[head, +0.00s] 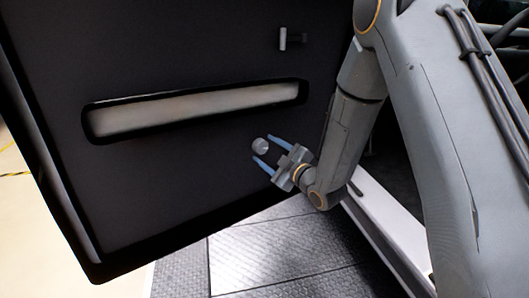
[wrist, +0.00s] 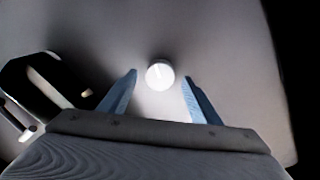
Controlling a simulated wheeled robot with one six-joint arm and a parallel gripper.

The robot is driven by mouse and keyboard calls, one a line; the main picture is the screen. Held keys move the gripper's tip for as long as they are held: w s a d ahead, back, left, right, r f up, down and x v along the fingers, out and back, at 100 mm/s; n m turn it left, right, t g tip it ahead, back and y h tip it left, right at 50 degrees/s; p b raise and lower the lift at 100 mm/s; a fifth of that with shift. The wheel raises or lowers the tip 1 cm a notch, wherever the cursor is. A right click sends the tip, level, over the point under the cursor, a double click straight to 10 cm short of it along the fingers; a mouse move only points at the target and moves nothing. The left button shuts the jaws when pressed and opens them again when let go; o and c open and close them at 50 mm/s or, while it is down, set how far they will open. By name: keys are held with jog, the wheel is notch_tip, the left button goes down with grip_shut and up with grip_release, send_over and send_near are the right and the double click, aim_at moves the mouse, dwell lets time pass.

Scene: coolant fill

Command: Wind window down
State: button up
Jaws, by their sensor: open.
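A round, light grey knob (head: 260,145) sits on the dark inner panel of the open vehicle door (head: 190,165), below the long pale armrest recess. My gripper (head: 262,149) is open, with its blue fingers pointing at the door panel and one on each side of the knob. In the wrist view the knob (wrist: 160,75) shows between and slightly beyond the two fingertips (wrist: 160,76), with a gap on both sides. I cannot tell how far the fingertips are from the panel. The window glass is not in view.
The armrest recess (head: 200,108) runs across the door above the knob. A small metallic door handle (head: 290,39) is higher up at the right. A pale door sill (head: 385,235) lies right of my gripper. Dark textured floor mats (head: 285,255) lie below the door.

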jog(key=shift+x, duration=1.15)
jog(key=c, duration=1.1)
jog(key=shift+o, duration=0.2)
